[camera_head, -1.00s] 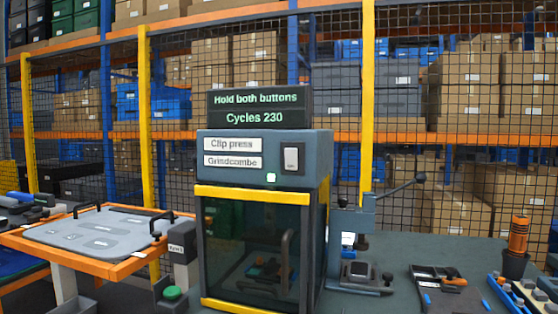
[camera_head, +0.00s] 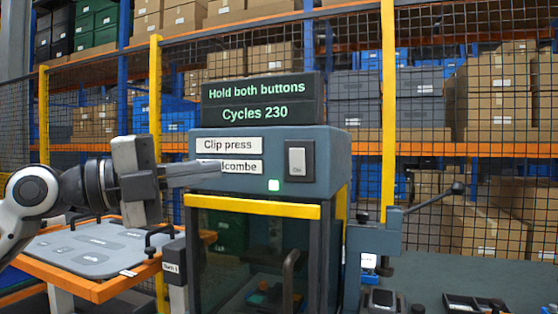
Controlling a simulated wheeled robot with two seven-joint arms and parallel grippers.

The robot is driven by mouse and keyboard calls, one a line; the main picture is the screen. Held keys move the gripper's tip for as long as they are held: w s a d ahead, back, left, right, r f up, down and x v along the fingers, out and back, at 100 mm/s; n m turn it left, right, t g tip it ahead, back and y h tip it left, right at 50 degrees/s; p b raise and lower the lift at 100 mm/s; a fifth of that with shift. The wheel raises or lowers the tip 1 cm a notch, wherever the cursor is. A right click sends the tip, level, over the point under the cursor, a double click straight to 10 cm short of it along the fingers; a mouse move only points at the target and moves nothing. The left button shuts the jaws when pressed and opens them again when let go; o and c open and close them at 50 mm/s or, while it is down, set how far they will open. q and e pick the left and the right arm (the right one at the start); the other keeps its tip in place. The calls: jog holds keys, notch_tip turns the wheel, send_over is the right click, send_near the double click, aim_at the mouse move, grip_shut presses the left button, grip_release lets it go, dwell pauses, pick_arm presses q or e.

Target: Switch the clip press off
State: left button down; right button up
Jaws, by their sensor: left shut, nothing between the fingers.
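The clip press (camera_head: 265,190) is a grey-blue box with a yellow-edged clear guard below. Its display (camera_head: 262,100) reads "Hold both buttons" and "Cycles 230". A white rocker switch (camera_head: 297,163) sits on the right of its front panel, with a small "On" mark low on it. My left gripper (camera_head: 217,172) is shut and empty, in front of the panel's left part, and hides part of the lower label. Its tip is left of the switch and apart from it. My right gripper is not in view.
An orange-edged table with a grey panel (camera_head: 95,247) stands at the left. A lever tool (camera_head: 375,240) stands right of the press on the bench. A yellow post (camera_head: 388,110) and mesh fence stand behind, with shelves of boxes.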

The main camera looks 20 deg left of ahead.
aim_at(301, 154)
pick_arm(q)
jog(key=shift+d, duration=0.1)
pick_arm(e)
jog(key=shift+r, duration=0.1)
